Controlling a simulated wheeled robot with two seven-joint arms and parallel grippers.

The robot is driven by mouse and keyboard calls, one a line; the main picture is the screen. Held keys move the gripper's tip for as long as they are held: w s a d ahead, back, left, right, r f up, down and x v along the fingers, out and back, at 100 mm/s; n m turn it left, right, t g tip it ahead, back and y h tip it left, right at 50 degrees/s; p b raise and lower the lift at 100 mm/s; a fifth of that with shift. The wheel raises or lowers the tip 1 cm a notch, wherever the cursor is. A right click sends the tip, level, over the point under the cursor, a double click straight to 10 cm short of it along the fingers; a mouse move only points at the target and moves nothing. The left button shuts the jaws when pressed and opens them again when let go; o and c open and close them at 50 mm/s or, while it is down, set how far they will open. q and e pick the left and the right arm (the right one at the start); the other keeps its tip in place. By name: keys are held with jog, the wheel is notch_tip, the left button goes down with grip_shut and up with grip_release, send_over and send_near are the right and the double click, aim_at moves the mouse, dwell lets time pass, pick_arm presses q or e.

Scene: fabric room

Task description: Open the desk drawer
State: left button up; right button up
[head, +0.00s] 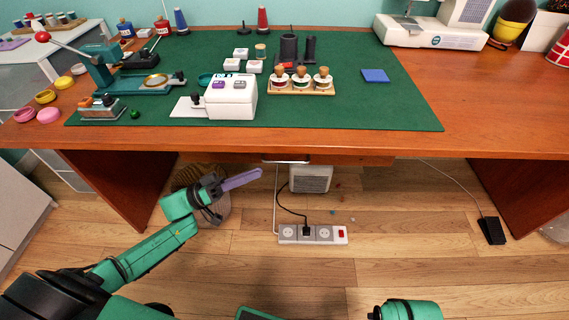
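The wooden desk (500,108) stands in front of me, with a green mat on its top. A thin drawer front (350,160) shows under the middle of the desk's front edge, seen steeply from above. A pale metal handle (285,161) is on it. I cannot tell whether the drawer is fully closed. My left gripper (243,180) is below the desk edge, left of and a little lower than the handle, apart from it in the picture. Its purple fingers overlap, so the gap between them is hidden. My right gripper is not in view.
A power strip (297,235) with a plugged-in cable lies on the floor below the drawer. A white box (312,179) is under the desk. A black adapter (492,231) lies at right. Desk legs stand on both sides. Small tools and jars stand on the green mat (400,112).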

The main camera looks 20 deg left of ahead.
aim_at(285, 162)
pick_arm(q)
jog(key=x, duration=0.9)
grip_shut()
dwell(1.0)
